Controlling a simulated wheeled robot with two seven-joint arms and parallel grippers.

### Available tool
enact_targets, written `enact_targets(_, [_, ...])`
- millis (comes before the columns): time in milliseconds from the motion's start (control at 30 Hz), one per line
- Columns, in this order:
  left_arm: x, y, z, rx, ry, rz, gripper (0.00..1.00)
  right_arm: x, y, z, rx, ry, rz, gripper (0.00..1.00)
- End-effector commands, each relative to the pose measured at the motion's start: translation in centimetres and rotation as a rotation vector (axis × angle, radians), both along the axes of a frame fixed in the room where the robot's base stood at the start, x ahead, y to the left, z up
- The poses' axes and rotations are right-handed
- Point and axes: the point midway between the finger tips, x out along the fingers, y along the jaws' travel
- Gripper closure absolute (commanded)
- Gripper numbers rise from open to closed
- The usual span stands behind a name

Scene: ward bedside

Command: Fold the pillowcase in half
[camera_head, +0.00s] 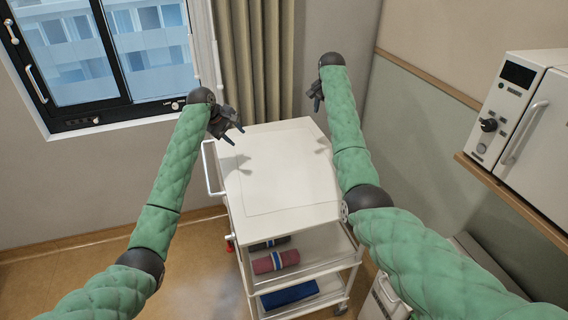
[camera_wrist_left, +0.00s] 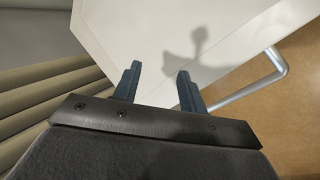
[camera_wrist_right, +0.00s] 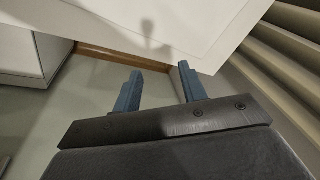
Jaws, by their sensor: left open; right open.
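The pillowcase (camera_head: 285,178) looks like a thin white sheet lying flat on the white top of the trolley; only its faint outline sets it off from the surface. My left gripper (camera_head: 236,134) is open and empty near the trolley's far left corner. In the left wrist view its two fingers (camera_wrist_left: 157,82) are apart near the white top's edge. My right gripper (camera_head: 316,104) is open and empty beyond the far right part of the top. In the right wrist view its fingers (camera_wrist_right: 160,82) are apart near the white edge, with nothing between them.
The trolley (camera_head: 234,192) has a rail handle (camera_head: 208,170) on its left and lower shelves holding a rolled red cloth (camera_head: 276,262) and a blue cloth (camera_head: 290,294). A curtain (camera_head: 256,60) hangs behind. A white cabinet (camera_head: 530,120) stands on a wall shelf at right.

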Motion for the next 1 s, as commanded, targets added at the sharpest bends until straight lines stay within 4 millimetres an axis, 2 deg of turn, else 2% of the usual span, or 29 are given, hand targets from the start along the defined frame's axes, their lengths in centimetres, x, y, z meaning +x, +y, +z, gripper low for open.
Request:
enact_targets(33, [0.1, 0.0, -1.5, -0.051, 0.075, 0.074, 0.58, -0.3, 0.0, -2.6, 0.007, 0.059, -0.056, 0.58])
enact_targets(100, [0.1, 0.0, -3.2, -0.124, 0.181, 0.190, 0.58, -0.9, 0.0, -5.5, 0.013, 0.127, -0.146, 0.58])
enact_targets(233, [0.0, -0.4, -5.0, -0.244, 0.358, 0.405, 0.58, -1.9, -0.1, -8.8, 0.016, 0.210, -0.314, 0.58])
enact_targets(400, [-0.3, -0.9, -5.1, -0.355, 0.525, 0.655, 0.58, -2.4, -0.2, -9.5, 0.029, 0.241, -0.516, 0.58])
enact_targets(600, [-0.4, -1.0, -5.1, -0.415, 0.632, 0.856, 0.58, -2.5, -0.2, -9.5, 0.045, 0.246, -0.665, 0.58])
enact_targets(800, [-0.4, -1.0, -5.6, -0.432, 0.665, 0.919, 0.58, -2.6, -0.3, -10.0, 0.049, 0.246, -0.710, 0.58])
enact_targets(1000, [-0.4, -1.0, -7.8, -0.431, 0.664, 0.920, 0.58, -2.6, -0.3, -12.3, 0.049, 0.247, -0.711, 0.58])
